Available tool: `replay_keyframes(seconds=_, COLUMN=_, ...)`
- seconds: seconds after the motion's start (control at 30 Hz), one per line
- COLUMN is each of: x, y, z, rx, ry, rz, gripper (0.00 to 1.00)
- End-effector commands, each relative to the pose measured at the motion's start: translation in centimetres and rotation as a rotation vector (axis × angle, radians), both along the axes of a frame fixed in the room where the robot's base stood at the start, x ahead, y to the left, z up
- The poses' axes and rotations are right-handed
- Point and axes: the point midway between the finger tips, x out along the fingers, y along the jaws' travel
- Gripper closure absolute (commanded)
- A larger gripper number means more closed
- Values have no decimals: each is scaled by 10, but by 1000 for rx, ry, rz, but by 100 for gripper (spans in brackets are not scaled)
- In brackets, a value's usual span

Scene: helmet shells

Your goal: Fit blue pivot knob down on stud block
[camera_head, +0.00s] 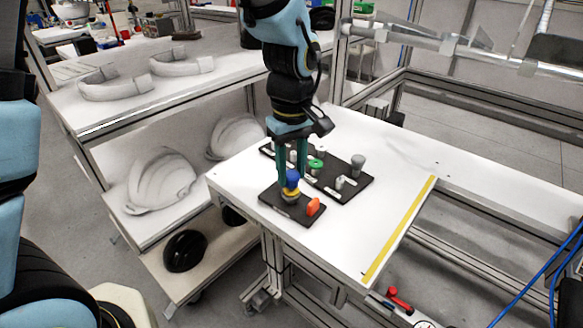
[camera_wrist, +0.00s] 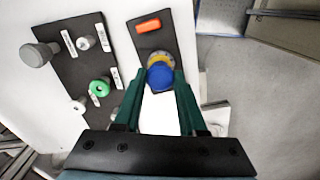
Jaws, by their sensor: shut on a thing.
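The blue pivot knob (camera_head: 292,176) is between the fingers of my gripper (camera_head: 291,182), which is shut on it. It also shows in the wrist view (camera_wrist: 160,77), near the fingertips. A yellow ring-shaped part (camera_head: 291,195) lies directly beneath the knob on a small black block (camera_head: 278,208). In the wrist view the yellow part (camera_wrist: 160,58) is partly covered by the knob. An orange part (camera_head: 313,206) stands beside it on the same block. The stud is hidden, and I cannot tell whether the knob touches the yellow part.
A larger black board (camera_head: 350,193) behind holds a green ring-shaped part (camera_head: 316,164), a grey knob (camera_head: 358,162) and several pale pieces. The white table (camera_head: 395,160) is clear to the right, with a yellow strip (camera_head: 400,228) along its edge. Shelves with white helmet shells (camera_head: 160,180) stand left.

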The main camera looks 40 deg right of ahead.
Motion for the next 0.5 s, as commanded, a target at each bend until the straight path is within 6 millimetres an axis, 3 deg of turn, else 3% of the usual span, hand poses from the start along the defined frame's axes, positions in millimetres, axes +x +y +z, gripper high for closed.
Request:
replay_keyframes(seconds=0.4, x=0, y=0, z=-11, rx=0, ry=0, rz=0, gripper=100)
replay_keyframes(seconds=0.43, x=0, y=0, z=-10, rx=0, ry=0, rz=0, gripper=56)
replay_keyframes(seconds=0.5, x=0, y=0, z=-9, rx=0, ry=0, rz=0, gripper=48)
